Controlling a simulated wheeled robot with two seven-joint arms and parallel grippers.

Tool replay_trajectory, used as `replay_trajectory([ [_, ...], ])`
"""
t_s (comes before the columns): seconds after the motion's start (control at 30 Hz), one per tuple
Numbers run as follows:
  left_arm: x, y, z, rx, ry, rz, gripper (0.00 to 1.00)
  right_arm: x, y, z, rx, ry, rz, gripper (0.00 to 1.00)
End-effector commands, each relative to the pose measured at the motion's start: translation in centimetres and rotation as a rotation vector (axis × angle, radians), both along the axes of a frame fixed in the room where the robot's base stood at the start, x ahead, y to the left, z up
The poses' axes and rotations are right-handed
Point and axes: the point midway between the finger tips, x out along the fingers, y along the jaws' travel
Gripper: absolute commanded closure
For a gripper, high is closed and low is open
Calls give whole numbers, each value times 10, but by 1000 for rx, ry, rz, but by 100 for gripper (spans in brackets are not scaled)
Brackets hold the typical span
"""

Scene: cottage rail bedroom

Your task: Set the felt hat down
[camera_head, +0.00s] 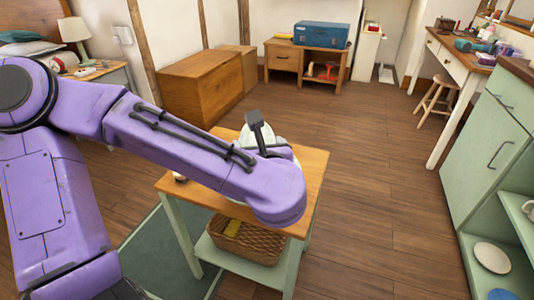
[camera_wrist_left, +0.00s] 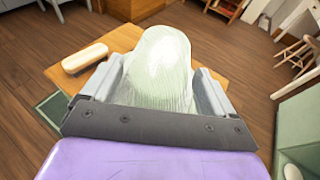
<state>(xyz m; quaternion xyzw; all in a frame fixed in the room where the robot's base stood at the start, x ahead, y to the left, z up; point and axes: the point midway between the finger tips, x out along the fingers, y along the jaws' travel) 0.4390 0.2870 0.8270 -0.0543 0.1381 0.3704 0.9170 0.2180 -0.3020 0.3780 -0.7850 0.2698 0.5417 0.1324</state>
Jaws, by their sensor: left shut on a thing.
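The felt hat (camera_wrist_left: 157,55) is pale greenish white with a rounded crown. It sits between the two fingers of my left gripper (camera_wrist_left: 158,82), which is shut on it, in the left wrist view. In the head view only a pale part of the hat (camera_head: 285,137) shows behind my purple left arm, above the small wooden-topped table (camera_head: 309,165). The arm hides most of the gripper and hat there. I cannot tell whether the hat touches the tabletop. My right gripper is not in view.
A cream oblong object with a wooden edge (camera_wrist_left: 85,57) lies on the tabletop left of the hat. A wicker basket (camera_head: 245,243) stands on the table's lower shelf. A green cabinet (camera_head: 490,150) is at right. Wooden floor between is clear.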

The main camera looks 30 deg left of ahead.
Motion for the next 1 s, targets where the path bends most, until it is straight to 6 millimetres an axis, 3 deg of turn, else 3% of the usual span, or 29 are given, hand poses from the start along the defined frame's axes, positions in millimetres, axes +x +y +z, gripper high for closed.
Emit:
replay_trajectory([
  [0.03, 4, 1, 14, 4, 6, 0, 64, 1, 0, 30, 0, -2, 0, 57],
  [0.2, 14, 3, 3, 2, 6, -7, 64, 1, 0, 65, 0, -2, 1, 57],
  [0.23, 21, 4, -17, 0, 4, -4, 64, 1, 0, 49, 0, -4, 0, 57],
  [0.4, 45, 9, -48, 0, 0, -5, 64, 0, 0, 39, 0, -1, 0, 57],
  [0.63, 61, 13, -67, -1, -2, -6, 64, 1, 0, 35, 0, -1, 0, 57],
  [0.8, 62, 13, -96, 1, -1, -7, 64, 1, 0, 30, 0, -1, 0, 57],
  [1.0, 62, 13, -95, -2, -3, -6, 64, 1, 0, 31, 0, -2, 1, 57],
])
